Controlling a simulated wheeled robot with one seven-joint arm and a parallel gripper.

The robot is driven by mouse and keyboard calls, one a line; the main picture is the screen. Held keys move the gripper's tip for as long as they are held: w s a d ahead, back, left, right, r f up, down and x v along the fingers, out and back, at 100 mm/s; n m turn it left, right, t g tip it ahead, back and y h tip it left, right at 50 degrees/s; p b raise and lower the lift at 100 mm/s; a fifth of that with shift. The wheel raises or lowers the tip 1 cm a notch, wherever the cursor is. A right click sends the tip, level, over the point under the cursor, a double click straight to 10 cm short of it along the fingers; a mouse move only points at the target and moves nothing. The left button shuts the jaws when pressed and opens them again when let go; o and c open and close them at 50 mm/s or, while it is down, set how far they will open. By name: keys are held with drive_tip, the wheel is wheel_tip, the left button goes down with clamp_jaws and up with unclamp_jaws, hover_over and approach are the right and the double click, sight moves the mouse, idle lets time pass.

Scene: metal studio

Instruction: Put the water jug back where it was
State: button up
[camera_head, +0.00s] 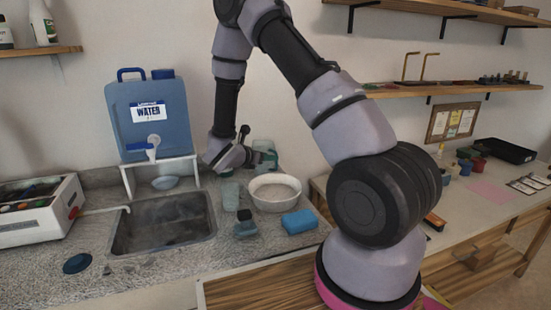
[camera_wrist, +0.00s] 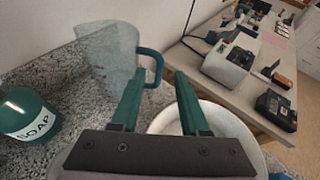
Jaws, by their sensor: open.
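A translucent jug (camera_wrist: 108,55) with a teal handle (camera_wrist: 157,66) stands on the speckled counter against the wall in the wrist view. In the head view the jug (camera_head: 264,146) is partly hidden behind my gripper (camera_head: 268,160). My gripper (camera_wrist: 160,78) is open, its two teal fingers pointing at the handle. The handle shows between the fingertips, nearer the left one; I cannot tell whether it is inside the jaws or just beyond them. A blue dispenser labelled WATER (camera_head: 172,122) stands on a white stand behind the sink.
A white bowl (camera_head: 275,203) stands right below my gripper. The sink (camera_head: 163,222) lies left. A wall shelf (camera_head: 450,90) hangs above right.

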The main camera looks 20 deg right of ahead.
drive_tip(key=v, duration=0.3)
drive_tip(key=shift+r, duration=0.15)
drive_tip(key=s+d+r+m+g+y, duration=0.2)
drive_tip(key=s+d+r+m+g, duration=0.15)
drive_tip(key=s+r+m, duration=0.4)
drive_tip(key=s+d+r+m+g+y, duration=0.1)
drive_tip(key=s+d+r+m+g, duration=0.25)
drive_tip(key=s+r+m, duration=0.4)
drive_tip(key=s+a+r+m+t+y, duration=0.6)
drive_tip(key=s+a+r+m+y, duration=0.2)
drive_tip(key=r+m, duration=0.6)
drive_tip(key=s+y, duration=0.2)
drive_tip(key=s, duration=0.1)
drive_tip(key=shift+s+r+m, duration=0.3)
drive_tip(key=shift+s, duration=0.1)
drive_tip(key=shift+a, duration=0.15)
